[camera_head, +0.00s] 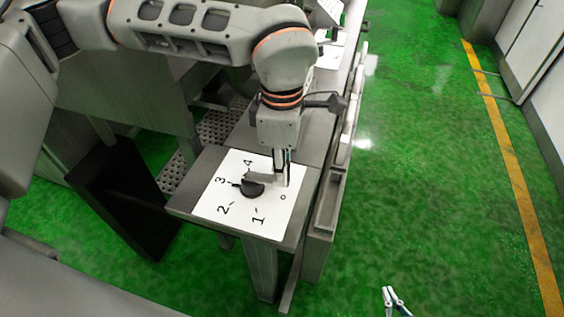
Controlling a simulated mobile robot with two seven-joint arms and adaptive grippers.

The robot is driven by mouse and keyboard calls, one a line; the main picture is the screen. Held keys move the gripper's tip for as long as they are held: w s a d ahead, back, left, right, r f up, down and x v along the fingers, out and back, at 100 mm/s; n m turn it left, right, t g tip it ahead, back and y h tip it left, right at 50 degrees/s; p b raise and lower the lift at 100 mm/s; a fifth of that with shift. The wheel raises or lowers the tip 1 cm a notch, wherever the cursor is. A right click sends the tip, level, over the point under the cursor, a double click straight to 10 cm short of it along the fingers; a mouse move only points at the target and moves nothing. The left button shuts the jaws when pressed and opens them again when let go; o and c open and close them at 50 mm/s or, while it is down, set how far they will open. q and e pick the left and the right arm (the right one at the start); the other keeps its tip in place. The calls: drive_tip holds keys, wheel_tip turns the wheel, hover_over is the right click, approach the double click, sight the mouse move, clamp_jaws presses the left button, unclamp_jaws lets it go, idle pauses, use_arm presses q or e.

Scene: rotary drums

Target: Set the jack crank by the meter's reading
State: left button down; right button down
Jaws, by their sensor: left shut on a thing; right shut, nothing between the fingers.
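The jack crank (252,189) is a dark round knob with a grey arm, set in the middle of a white dial plate (236,209) marked 0 to 4. A small dark pointer on its left side points toward the 3. My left gripper (281,181) reaches down from above and is shut on the end of the crank's arm, on the knob's right side. The fingers partly hide that end. My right gripper (387,290) is shut and empty, low in the picture over the green floor, well apart from the crank. I cannot make out a meter reading.
The dial plate lies on a grey bench (313,190) with a rail along its right side. Further white plates (330,56) stand farther back along it. A black panel (125,195) is at the left. The green floor at right is clear, up to a yellow line (507,165).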

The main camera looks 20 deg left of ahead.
use_arm(q)
drive_tip(key=shift+s+m, duration=0.4)
drive_tip(key=shift+m, duration=0.4)
drive_tip(key=c, duration=1.9)
unclamp_jaws()
wheel_tip(320, 180, up, 12)
drive_tip(key=shift+r, duration=0.1)
